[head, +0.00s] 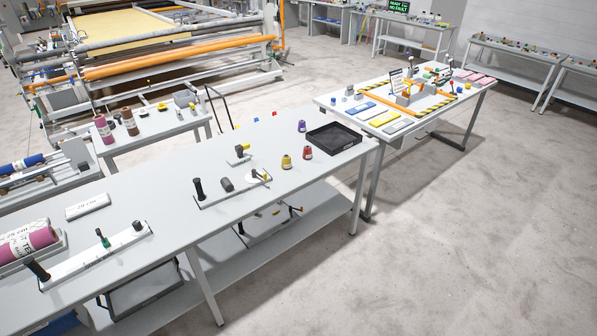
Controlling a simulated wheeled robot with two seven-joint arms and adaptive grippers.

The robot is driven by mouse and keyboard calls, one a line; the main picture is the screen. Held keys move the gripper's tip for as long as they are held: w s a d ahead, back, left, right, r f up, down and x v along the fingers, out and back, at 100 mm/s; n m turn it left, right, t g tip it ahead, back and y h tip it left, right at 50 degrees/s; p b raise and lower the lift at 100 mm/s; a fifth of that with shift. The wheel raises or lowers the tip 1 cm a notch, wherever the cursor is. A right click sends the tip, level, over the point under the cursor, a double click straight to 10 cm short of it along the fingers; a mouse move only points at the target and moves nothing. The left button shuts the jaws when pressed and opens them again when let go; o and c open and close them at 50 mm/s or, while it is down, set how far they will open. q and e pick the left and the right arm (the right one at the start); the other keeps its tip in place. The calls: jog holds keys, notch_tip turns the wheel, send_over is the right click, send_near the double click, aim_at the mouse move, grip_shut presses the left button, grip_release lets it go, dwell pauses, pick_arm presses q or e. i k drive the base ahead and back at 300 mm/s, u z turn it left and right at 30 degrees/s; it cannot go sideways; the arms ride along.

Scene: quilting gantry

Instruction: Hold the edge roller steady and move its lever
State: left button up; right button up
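Two bar-mounted devices lie on the long grey table, and I cannot tell for certain which one is the edge roller. The farther bar device (232,189) has an upright black handle (198,187) at its left end, a dark grey cylinder (227,184) near its middle, and a white disc with a small lever-like part (260,176) at its right. The nearer, longer white bar device (98,256) has a black handle (37,269), a green-based upright piece (103,239) and a black knob (137,226). Neither of my grippers is in view.
A small grey device with a yellow part (238,154), yellow (286,161) and red (307,152) spools and a black tray (334,139) stand farther along. The right-hand floor is clear.

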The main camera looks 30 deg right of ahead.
aim_at(254, 174)
jog(key=z, duration=0.7)
jog(key=i, duration=0.6)
jog(key=z, duration=0.6)
jog(key=i, duration=1.5)
jog(key=u, duration=0.8)
